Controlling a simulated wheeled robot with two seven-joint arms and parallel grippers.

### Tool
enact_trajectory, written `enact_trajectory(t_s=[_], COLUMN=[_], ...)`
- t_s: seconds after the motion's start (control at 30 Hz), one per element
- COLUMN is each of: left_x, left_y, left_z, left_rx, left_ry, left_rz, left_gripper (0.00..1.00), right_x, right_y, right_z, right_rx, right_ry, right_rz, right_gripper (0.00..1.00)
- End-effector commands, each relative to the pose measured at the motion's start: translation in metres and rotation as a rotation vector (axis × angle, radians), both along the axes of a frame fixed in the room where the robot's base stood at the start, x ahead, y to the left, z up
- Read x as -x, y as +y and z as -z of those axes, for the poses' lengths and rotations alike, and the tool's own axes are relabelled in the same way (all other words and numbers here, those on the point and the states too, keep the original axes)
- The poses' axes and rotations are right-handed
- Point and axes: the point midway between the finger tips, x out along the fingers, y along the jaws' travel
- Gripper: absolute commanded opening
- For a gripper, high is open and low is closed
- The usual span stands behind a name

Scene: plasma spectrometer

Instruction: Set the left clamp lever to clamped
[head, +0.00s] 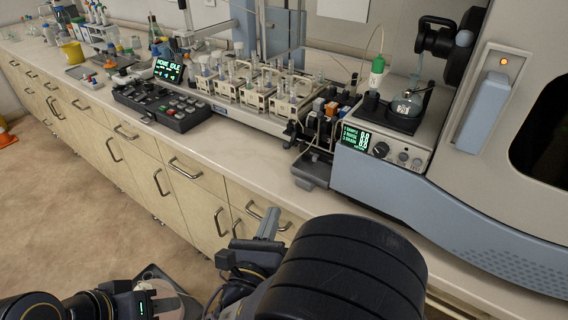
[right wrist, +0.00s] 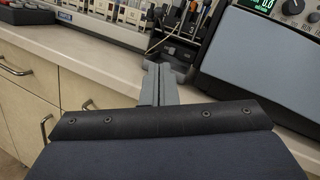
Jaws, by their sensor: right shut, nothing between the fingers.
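The dark pump block (head: 318,135) stands on the bench edge, left of the spectrometer, with coloured tops and thin tubing on it. It also shows at the top of the right wrist view (right wrist: 183,48). A small black part at its left side (head: 291,132) may be the left clamp lever; its setting is too small to tell. My right gripper (head: 269,222) is in front of the drawers, below and left of the pump. In the right wrist view its grey fingers (right wrist: 160,82) are together and empty, apart from the pump. My left gripper (head: 140,300) is low at the left; its fingers are unclear.
The grey-blue spectrometer (head: 430,205) stands right of the pump, with a green display. The sample rack (head: 262,90) and a black control panel (head: 160,105) stand to the left. The bench front strip (head: 235,150) is clear. Drawer handles (head: 185,168) stick out below.

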Motion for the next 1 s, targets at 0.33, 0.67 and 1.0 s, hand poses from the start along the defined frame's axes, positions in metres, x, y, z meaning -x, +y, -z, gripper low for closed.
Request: enact_trajectory(t_s=[0.33, 0.67, 1.0], left_x=[0.0, 0.0, 0.0], left_y=[0.0, 0.0, 0.0], left_z=[-0.002, -0.009, -0.019], left_rx=[0.0, 0.0, 0.0], left_ry=[0.0, 0.0, 0.0], left_rz=[0.0, 0.0, 0.0], left_gripper=[0.36, 0.36, 0.36], right_x=[-0.022, -0.088, -0.119], right_y=[-0.009, -0.03, -0.029], right_z=[-0.003, -0.011, -0.039], right_rx=[-0.005, -0.005, -0.005], right_ry=[0.002, 0.003, 0.002], right_rz=[0.007, 0.008, 0.003], right_gripper=[0.0, 0.0, 0.0])
